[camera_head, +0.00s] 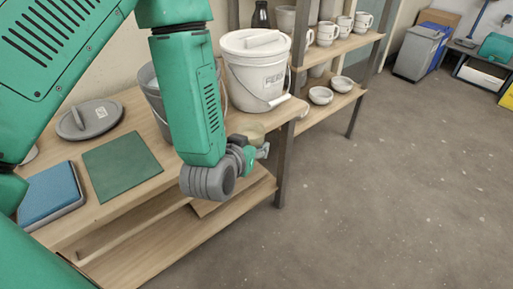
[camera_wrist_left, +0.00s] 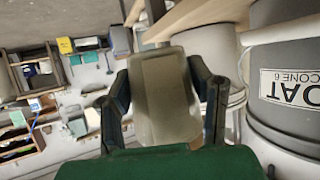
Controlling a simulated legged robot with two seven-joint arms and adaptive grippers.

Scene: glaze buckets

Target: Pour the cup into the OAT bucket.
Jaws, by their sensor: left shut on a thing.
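The cup (camera_wrist_left: 165,95), a pale beige-grey vessel, is between the two dark fingers of my left gripper (camera_wrist_left: 165,100) in the left wrist view. The gripper is shut on it. In the head view my left gripper (camera_head: 254,152) is at the shelf's front edge, below the white bucket, with part of the cup (camera_head: 252,131) showing behind it. The grey OAT bucket (camera_wrist_left: 285,105) is at the right of the wrist view, apart from the cup. In the head view this grey bucket (camera_head: 150,92) is partly hidden behind my arm. My right gripper is not in view.
A lidded white bucket (camera_head: 255,80) stands right of the grey one. A grey lid (camera_head: 88,119), a green mat (camera_head: 121,163) and a blue-topped box (camera_head: 50,194) lie on the wooden shelf (camera_head: 150,187). White mugs (camera_head: 327,33) stand behind.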

